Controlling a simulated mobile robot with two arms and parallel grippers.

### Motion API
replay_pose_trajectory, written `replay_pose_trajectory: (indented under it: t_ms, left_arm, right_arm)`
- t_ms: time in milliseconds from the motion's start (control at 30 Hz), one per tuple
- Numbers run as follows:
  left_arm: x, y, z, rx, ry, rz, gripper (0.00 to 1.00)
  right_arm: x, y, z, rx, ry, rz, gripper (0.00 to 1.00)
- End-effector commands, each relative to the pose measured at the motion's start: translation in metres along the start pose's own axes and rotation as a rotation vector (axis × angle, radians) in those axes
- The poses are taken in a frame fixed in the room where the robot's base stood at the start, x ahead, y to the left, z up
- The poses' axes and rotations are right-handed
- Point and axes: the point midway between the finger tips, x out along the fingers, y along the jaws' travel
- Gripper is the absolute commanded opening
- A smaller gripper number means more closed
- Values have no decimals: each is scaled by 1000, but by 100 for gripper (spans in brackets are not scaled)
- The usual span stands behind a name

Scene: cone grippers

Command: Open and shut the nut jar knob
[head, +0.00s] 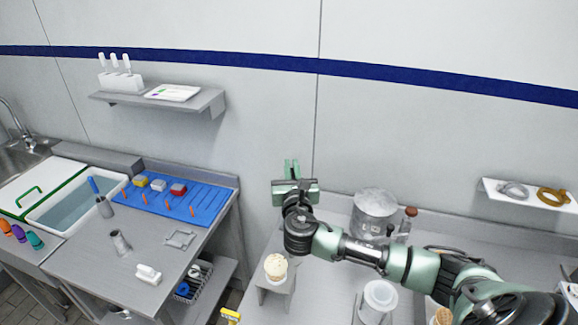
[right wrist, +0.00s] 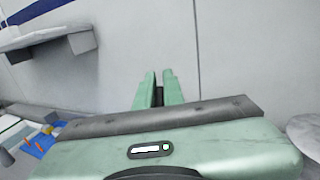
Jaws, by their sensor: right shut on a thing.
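A clear, round container (head: 374,207), possibly the nut jar, stands on the right counter against the wall, its lower part behind my right arm. A brown knob (head: 410,212) tops a slim upright piece just right of it; I cannot tell whether they are joined. My right gripper (head: 291,168) is raised near the wall, left of the container and apart from both. Its fingers also show in the right wrist view (right wrist: 158,90), close together with a narrow gap. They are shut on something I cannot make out. My left gripper is out of view.
An ice cream cone (head: 275,267) stands in a holder on the counter. A wall shelf (head: 527,197) holds rings. The left counter has a blue mat (head: 208,204) with small blocks. The wall around my gripper is bare.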

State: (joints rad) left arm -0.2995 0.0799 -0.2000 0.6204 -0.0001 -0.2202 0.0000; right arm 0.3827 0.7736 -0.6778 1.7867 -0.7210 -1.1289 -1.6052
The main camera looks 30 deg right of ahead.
Motion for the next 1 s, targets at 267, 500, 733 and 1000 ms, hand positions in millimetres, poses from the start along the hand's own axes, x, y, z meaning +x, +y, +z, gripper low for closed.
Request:
replay_pose_trajectory:
  t_ms: [267, 500, 733, 1000]
  left_arm:
    - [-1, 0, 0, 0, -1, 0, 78]
    - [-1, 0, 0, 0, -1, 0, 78]
    - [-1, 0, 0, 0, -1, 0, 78]
    - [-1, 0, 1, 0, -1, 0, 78]
  right_arm:
    - [0, -4, 2, 3, -4, -169, 0]
    - [0, -7, 2, 1, -6, -240, 0]
    - [0, -8, 3, 1, -8, -259, 0]
    - [0, -8, 4, 1, -9, -259, 0]
